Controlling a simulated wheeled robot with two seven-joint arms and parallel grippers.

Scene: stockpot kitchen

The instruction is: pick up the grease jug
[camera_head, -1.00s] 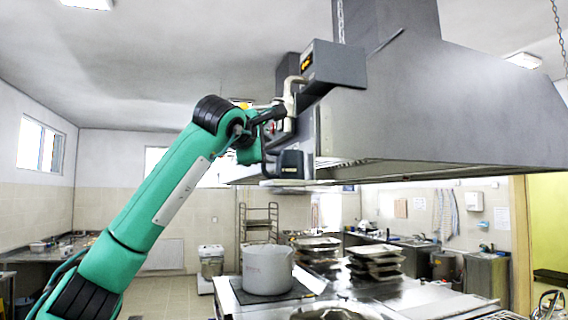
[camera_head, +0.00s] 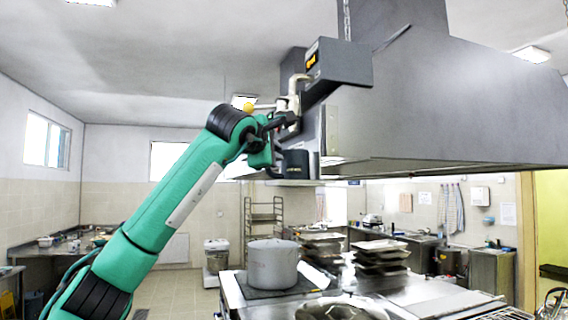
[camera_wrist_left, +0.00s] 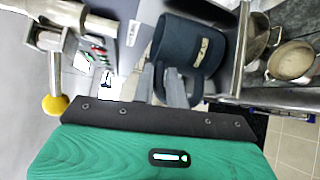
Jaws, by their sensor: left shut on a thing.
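The grease jug (camera_head: 297,164) is a dark blue-grey mug-shaped vessel with a small pale label. It is upright at the lower left edge of the hood, just above a flat ledge. In the left wrist view the jug (camera_wrist_left: 190,42) shows large, with its handle towards my fingers. My left gripper (camera_head: 280,152) is at the jug's left side, and its fingers (camera_wrist_left: 168,86) are shut on the handle. The fingers partly hide the handle. Whether the jug touches the ledge below it is unclear. My right gripper is in neither view.
The big steel hood (camera_head: 440,110) fills the upper right. A grey box with an orange display (camera_head: 338,62), a pale pipe (camera_head: 294,92) and a yellow knob (camera_head: 248,106) are close above the gripper. Below are a stockpot (camera_head: 272,265) and stacked trays (camera_head: 382,256).

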